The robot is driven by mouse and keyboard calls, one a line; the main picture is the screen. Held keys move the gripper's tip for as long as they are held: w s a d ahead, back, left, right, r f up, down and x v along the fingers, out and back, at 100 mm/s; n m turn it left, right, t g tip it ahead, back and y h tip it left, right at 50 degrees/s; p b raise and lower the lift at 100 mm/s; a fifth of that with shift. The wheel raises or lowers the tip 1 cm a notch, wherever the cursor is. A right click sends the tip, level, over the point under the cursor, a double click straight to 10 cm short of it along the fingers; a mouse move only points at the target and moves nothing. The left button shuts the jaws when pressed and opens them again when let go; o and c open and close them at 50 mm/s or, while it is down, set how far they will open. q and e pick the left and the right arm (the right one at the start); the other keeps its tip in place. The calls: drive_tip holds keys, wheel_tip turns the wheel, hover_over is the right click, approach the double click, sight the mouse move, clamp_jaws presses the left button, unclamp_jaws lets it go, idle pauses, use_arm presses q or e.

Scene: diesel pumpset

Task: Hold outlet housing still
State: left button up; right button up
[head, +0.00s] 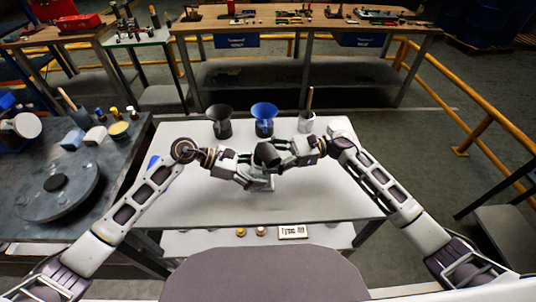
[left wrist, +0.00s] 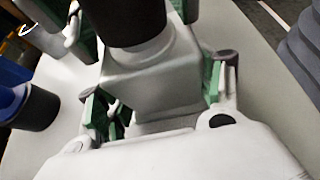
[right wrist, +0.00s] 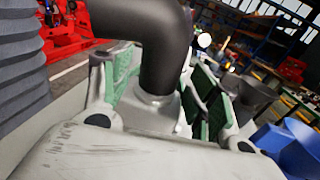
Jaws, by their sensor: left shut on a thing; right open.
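The outlet housing is a pale grey block with a dark bent pipe (head: 267,155) on top. It stands at the middle of the white table. In the left wrist view its block (left wrist: 150,75) sits between the green finger pads of my left gripper (head: 253,180), which is shut on it low down. My right gripper (head: 287,152) is open, with a finger on either side of the housing. In the right wrist view the dark pipe (right wrist: 165,50) rises between its green pads. I cannot tell whether they touch. The arms and fingers hide part of the block.
A dark funnel-topped cup (head: 219,122), a blue one (head: 264,117) and a white cup with a stick (head: 307,122) stand behind the grippers. The white table's front (head: 300,208) is clear. A dark bench (head: 105,185) with a turntable stands at left.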

idle(0.4)
drive_tip(key=shift+d+r, duration=0.1)
drive_tip(key=shift+d, duration=0.1)
drive_tip(key=w+d, duration=0.1)
drive_tip(key=d, duration=1)
drive_tip(key=shift+w+d, duration=0.25)
drive_tip(key=shift+w, duration=0.15)
